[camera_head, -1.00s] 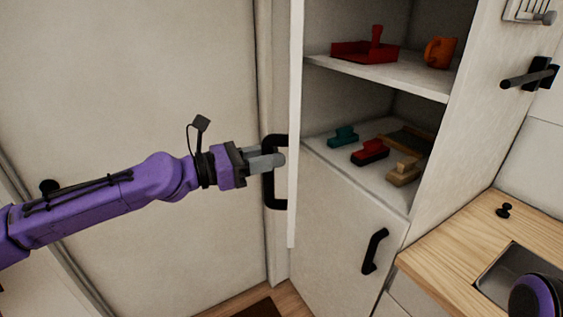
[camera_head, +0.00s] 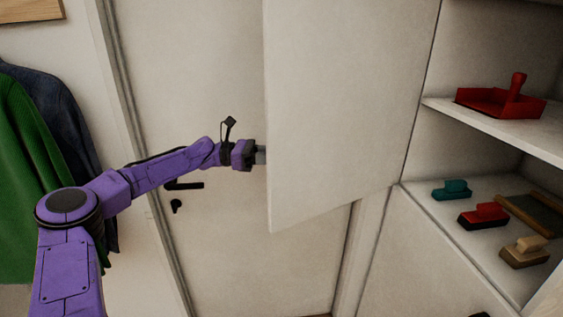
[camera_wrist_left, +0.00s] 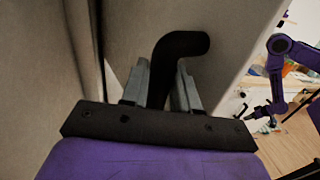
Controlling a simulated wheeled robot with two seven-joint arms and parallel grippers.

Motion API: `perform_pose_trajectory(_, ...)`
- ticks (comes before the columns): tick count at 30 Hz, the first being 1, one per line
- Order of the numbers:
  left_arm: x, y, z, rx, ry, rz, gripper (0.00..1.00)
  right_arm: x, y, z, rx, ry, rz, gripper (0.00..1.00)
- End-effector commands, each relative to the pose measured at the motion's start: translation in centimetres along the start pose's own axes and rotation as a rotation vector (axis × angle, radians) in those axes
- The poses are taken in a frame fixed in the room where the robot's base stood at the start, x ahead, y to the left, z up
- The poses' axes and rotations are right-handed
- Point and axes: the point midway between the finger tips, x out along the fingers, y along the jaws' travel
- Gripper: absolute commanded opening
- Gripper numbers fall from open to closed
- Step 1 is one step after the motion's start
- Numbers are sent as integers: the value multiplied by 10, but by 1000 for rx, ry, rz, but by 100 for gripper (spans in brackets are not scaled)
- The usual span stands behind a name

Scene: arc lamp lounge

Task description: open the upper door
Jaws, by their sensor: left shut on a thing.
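The upper door (camera_head: 345,110) stands swung wide open at the left of the cabinet, its pale inner face towards me in the head view. My left gripper (camera_head: 261,155) reaches behind the door's free edge, and its fingertips are hidden there. In the left wrist view my left gripper (camera_wrist_left: 160,88) is shut on the black door handle (camera_wrist_left: 182,46), one finger on each side of the bar. My right gripper (camera_wrist_left: 262,112) shows small and dark at the right of the left wrist view; its jaws are too small to read.
The open shelves hold a red tray (camera_head: 500,103) above, and a teal brush (camera_head: 452,189), a red brush (camera_head: 483,215) and a tan brush (camera_head: 524,252) below. Behind my left arm are a room door with a black lever (camera_head: 185,185) and hanging green clothing (camera_head: 30,180).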

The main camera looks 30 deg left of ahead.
Motion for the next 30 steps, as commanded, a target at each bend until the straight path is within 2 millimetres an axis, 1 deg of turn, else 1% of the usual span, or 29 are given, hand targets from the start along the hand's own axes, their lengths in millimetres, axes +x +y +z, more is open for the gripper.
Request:
perform_pose_trajectory(3,-2,13,-1,0,5,-10,0,-2,0,-1,0,0,0,57)
perform_pose_trajectory(9,-6,24,0,-1,2,-19,0,-2,0,-1,0,0,0,57)
perform_pose_trajectory(23,-13,27,1,-2,0,-12,0,-2,0,-1,0,0,0,57)
perform_pose_trajectory(24,-13,27,1,-2,0,-12,35,-2,0,-1,0,0,0,57)
perform_pose_trajectory(25,-14,27,1,-2,0,-11,45,-2,0,-1,0,0,0,57)
perform_pose_trajectory(26,-14,27,1,-2,0,-11,50,-2,0,-1,0,0,0,57)
perform_pose_trajectory(30,-18,27,1,-2,0,-6,50,-2,0,-1,0,0,0,57)
